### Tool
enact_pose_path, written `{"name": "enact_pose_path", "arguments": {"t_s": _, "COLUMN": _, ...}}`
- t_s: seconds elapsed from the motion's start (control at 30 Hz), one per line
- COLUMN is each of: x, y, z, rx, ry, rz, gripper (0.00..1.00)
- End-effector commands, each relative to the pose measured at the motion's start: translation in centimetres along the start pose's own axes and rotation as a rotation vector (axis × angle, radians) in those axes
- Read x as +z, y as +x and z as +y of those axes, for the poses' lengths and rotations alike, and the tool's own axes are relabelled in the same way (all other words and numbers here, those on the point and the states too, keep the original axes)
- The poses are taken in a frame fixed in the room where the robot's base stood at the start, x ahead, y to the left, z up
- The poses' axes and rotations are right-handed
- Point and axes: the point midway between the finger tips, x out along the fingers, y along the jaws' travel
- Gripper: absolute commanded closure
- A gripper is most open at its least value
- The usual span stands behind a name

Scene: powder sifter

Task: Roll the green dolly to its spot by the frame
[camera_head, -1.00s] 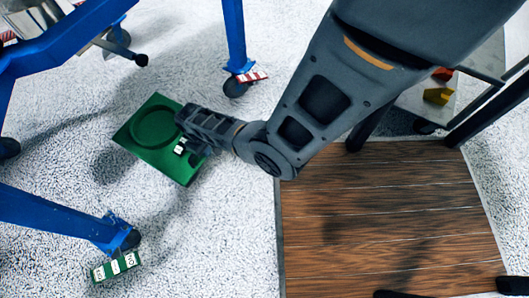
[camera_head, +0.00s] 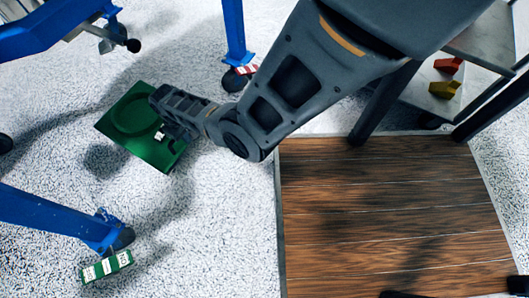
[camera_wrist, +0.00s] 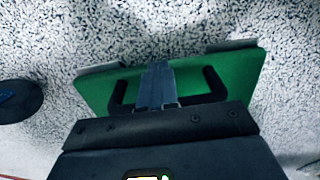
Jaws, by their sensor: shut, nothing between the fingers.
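The green dolly (camera_head: 140,125) is a square plate with a round recess, on the speckled floor left of centre in the head view. My gripper (camera_head: 165,135) is at its right edge. In the wrist view the dolly's green side (camera_wrist: 235,75) and its black handle (camera_wrist: 210,85) show, and the shut fingers of my gripper (camera_wrist: 155,85) lie across the middle of the handle. I cannot tell whether they touch it. The blue frame's legs (camera_head: 50,215) stand around the dolly, at the left and behind.
Castors sit under the frame's legs, one (camera_head: 235,80) at the back and one at the front left by a green-and-white marked block (camera_head: 106,267). A brown wooden platform (camera_head: 390,210) lies to the right. A shelf with red and yellow pieces (camera_head: 445,88) stands at the back right.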

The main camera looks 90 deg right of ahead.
Motion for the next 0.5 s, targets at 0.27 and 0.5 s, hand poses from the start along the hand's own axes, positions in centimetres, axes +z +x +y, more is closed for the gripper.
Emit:
{"name": "enact_pose_path", "arguments": {"t_s": 0.27, "x": -2.2, "y": 0.2, "z": -0.1, "rx": -0.001, "ry": 0.0, "rz": 0.002, "gripper": 1.0}}
{"name": "enact_pose_path", "arguments": {"t_s": 0.5, "x": -3.9, "y": 0.0, "z": -0.2, "rx": 0.0, "ry": 0.0, "rz": 0.002, "gripper": 1.0}}
